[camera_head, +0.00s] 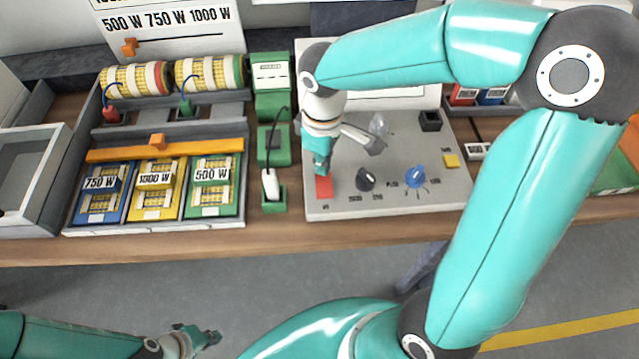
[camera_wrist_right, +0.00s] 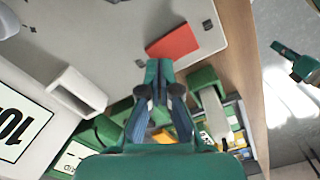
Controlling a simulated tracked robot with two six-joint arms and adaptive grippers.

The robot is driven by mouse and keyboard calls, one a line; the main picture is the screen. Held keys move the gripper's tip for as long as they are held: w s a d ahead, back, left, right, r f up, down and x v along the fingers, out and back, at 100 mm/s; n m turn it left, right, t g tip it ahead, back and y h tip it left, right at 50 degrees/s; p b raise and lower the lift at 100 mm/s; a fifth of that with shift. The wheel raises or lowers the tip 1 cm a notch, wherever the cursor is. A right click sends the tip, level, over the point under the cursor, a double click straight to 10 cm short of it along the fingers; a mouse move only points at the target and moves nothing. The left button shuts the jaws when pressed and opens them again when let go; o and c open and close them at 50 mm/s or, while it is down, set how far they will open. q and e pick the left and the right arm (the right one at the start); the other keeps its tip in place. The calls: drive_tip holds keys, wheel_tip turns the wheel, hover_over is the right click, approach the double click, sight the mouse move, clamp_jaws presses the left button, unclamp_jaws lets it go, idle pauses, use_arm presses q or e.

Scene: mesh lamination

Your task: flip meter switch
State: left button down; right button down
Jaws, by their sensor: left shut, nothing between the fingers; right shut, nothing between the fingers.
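The grey meter panel (camera_head: 430,190) lies on the workbench with a red switch (camera_head: 324,187) near its front left corner. The red switch also shows in the right wrist view (camera_wrist_right: 173,42). My right gripper (camera_head: 320,168) is shut and empty, pointing down just behind the red switch. In the wrist view its closed fingertips (camera_wrist_right: 158,68) are close beside the red switch; I cannot tell whether they touch it. My left gripper (camera_head: 208,338) is low at the front left, away from the bench, with its fingers shut and empty.
The panel also carries a black knob (camera_head: 366,179), a blue knob (camera_head: 414,174) and a yellow button (camera_head: 451,160). Left of it stand a green holder with a white piece (camera_head: 270,184) and a tray of labelled watt cards (camera_head: 158,180). A grey bin (camera_head: 30,175) is far left.

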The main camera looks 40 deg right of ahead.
drive_tip(key=shift+f+b, duration=0.85)
drive_tip(key=shift+f, duration=0.2)
drive_tip(key=shift+r, duration=0.1)
idle(0.3)
drive_tip(key=shift+r+p, duration=2.9)
drive_tip(key=shift+r, duration=0.6)
